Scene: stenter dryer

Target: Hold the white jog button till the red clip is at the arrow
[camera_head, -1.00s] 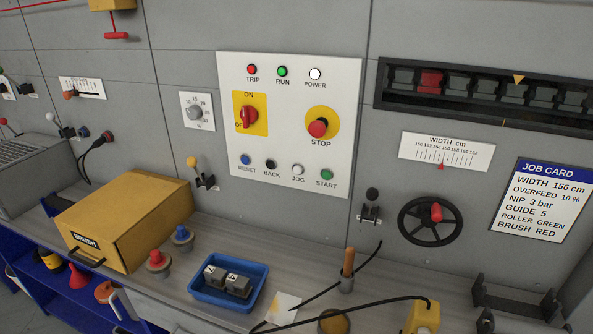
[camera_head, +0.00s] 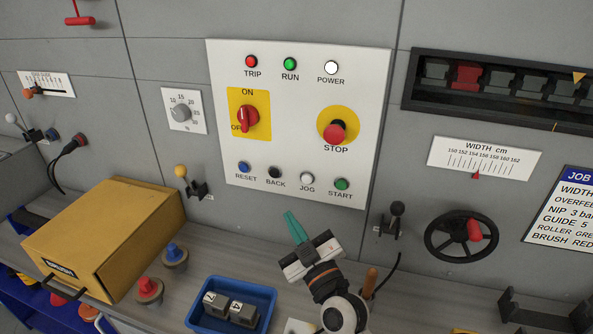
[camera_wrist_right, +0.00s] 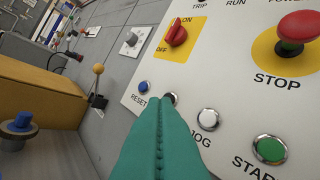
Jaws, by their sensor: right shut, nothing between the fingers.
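The white jog button (camera_head: 307,178) is in the bottom row of the white control panel (camera_head: 370,90); it also shows in the right wrist view (camera_wrist_right: 208,119). The red clip (camera_head: 467,75) sits among dark clips in the slot at upper right, left of the yellow arrow (camera_head: 579,77). My right gripper (camera_head: 290,215) is shut and empty, its teal fingers pointing up, below the panel and apart from the button. In the right wrist view its fingers (camera_wrist_right: 167,115) hide part of the black back button. My left gripper is not in view.
The start button (camera_head: 342,184) is right of jog and the back button (camera_head: 275,172) left. The red stop button (camera_head: 336,133) protrudes above. A black lever (camera_head: 394,215) and handwheel (camera_head: 461,237) stand to the right. A blue tray (camera_head: 267,292) lies below.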

